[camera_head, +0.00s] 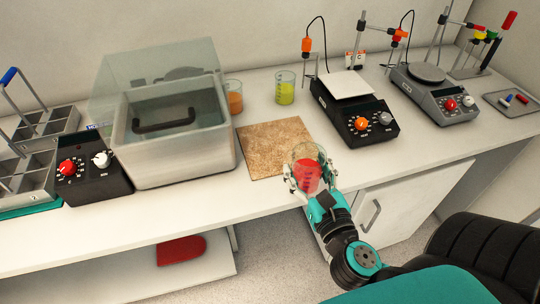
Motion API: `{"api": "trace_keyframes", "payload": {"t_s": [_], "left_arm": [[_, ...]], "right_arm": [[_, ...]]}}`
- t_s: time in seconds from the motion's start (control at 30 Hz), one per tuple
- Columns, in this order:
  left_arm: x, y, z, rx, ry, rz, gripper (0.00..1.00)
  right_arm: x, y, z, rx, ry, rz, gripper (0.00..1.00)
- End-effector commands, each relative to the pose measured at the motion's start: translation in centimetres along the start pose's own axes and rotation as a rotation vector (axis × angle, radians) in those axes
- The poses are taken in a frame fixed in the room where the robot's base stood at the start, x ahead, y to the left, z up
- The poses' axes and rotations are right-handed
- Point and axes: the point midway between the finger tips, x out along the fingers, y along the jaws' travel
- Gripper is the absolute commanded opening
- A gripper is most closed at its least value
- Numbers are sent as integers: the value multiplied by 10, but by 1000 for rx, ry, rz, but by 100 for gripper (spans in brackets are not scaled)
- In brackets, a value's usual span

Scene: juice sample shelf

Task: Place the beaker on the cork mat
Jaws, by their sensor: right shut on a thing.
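The cork mat (262,150) is a brown square lying on the white bench, between the water bath and the hotplates. My right gripper (308,178) comes in from the lower right and is shut on a clear glass beaker (307,165) with red liquid in it. The beaker is at the bench's front edge, by the mat's front right corner, and in the picture it overlaps that corner. I cannot tell how high it is above the bench. My left gripper is not in view.
A water bath (175,152) with a clear lid stands left of the mat. Behind the mat are a beaker with yellow-green liquid (285,92) and one with orange liquid (235,102). A hotplate stirrer (360,122) stands to the right. Bare bench (262,95) lies behind the mat.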

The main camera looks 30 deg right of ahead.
Motion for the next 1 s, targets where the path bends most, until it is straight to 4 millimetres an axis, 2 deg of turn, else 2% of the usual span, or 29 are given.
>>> {"api": "trace_keyframes", "payload": {"t_s": [0.03, 0.2, 0.33, 0.47, 0.5, 0.57, 0.8, 1.0], "left_arm": [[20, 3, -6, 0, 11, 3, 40], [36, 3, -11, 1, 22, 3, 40], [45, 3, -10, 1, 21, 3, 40], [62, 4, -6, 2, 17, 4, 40], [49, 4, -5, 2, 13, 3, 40], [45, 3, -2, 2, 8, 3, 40], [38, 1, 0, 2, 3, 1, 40], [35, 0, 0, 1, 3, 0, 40]], "right_arm": [[2, -14, -13, -1, -5, -34, 21], [7, -45, -17, 2, -6, -113, 21], [16, -51, -18, 6, -11, -133, 21], [38, -49, -21, 3, -15, -132, 21], [49, -48, -15, 4, -10, -136, 21], [65, -47, -15, 5, -9, -136, 21], [125, -40, -22, 5, -7, -136, 21], [159, -36, -28, 5, -4, -135, 21]]}}
